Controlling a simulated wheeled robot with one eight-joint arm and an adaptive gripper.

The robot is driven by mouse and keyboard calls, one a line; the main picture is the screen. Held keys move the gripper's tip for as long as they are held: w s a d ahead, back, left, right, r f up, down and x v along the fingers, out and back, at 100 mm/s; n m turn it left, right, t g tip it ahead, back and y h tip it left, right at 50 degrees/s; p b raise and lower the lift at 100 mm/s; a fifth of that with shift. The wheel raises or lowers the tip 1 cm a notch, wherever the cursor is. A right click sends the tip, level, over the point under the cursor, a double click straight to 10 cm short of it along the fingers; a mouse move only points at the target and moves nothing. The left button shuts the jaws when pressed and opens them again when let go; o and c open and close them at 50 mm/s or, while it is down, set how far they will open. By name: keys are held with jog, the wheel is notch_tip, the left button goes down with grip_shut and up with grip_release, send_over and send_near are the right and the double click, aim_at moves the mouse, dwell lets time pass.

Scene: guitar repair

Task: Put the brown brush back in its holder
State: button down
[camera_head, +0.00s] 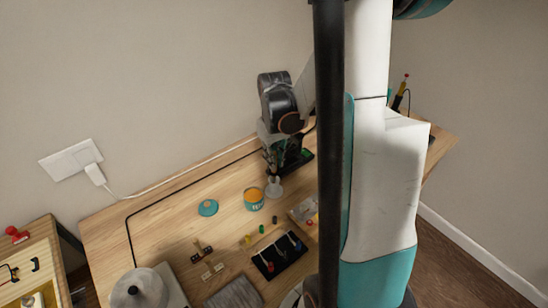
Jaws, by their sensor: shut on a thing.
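My gripper (273,160) points down over the back of the workbench, in the middle of the view. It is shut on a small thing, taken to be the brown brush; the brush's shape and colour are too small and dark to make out. Just below the fingertips stands a small pale object with a round base (274,188), possibly the holder. I cannot tell whether the held thing touches it.
An orange-and-teal can (254,198) and its teal lid (208,208) lie left of the gripper. A black tool mat (279,256) and a grey kettle-like pot (139,290) are nearer. My arm and a dark pole hide the bench's right part. A cable runs along the back.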

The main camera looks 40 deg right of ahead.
jog(key=shift+f, duration=0.35)
jog(key=shift+f+b, duration=0.1)
jog(key=shift+b, duration=0.2)
jog(key=shift+f, duration=0.3)
jog(key=shift+b, duration=0.35)
jog(key=shift+f+b, duration=0.6)
jog(key=shift+f, duration=0.2)
jog(key=c, duration=1.5)
grip_release()
jog(key=shift+c, duration=0.2)
jog(key=shift+o, duration=0.6)
